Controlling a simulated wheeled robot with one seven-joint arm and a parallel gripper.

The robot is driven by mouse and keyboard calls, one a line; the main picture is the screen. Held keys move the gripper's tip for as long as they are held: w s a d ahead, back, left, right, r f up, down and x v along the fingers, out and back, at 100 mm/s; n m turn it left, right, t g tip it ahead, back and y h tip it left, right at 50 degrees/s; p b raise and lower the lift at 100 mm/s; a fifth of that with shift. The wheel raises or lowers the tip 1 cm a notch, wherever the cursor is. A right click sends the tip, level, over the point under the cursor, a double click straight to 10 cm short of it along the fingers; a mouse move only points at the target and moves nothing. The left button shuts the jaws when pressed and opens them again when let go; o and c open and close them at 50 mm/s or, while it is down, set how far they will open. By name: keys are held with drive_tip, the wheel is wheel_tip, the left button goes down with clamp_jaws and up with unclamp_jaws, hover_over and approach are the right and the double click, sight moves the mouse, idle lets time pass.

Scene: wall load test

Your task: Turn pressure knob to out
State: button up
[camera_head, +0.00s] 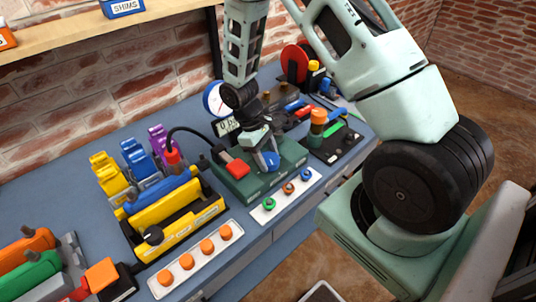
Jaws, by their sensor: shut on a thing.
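A dark green unit (262,184) stands on the blue bench, with a red block (237,168) on its top. A round white gauge (216,98) and a small display (225,126) stand behind it. My gripper (264,150) reaches down onto the top of the unit. It is shut on a blue knob (269,160), which shows just below the fingers. The fingers hide part of this knob, and I cannot read its markings or its setting.
A yellow unit (176,212) with a black knob (153,235) stands to the left. White strips with orange (207,246) and coloured (288,188) knobs lie in front. An orange-topped cylinder (318,122) stands close on the right. A shelf (70,37) runs along the brick wall.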

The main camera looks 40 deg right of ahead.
drive_tip(key=n, duration=0.2)
drive_tip(key=n+t+h, duration=0.1)
drive_tip(key=n, duration=0.1)
drive_tip(key=shift+s+a+n+h, duration=0.1)
drive_tip(key=shift+a+n+h, duration=0.05)
drive_tip(key=shift+n+h, duration=0.2)
drive_tip(key=shift+n, duration=0.25)
drive_tip(key=o, duration=1)
drive_tip(key=b+v, duration=0.1)
drive_tip(key=v, duration=1.6)
drive_tip(key=shift+r+b, duration=0.25)
drive_tip(key=shift+b, duration=0.15)
drive_tip(key=shift+s, duration=0.1)
drive_tip(key=s+a+r+t+y, duration=0.1)
drive_tip(key=s+a, duration=0.4)
drive_tip(key=s, duration=0.2)
drive_tip(key=s+a+r+m+t+y, duration=0.1)
drive_tip(key=s+a+r, duration=0.1)
drive_tip(key=s+a, duration=0.4)
drive_tip(key=s+a+r+m+t+y, duration=0.1)
drive_tip(key=s+a+y, duration=0.1)
drive_tip(key=s+a, duration=0.4)
drive_tip(key=shift+s+r, duration=0.2)
drive_tip(key=shift+s, duration=1.6)
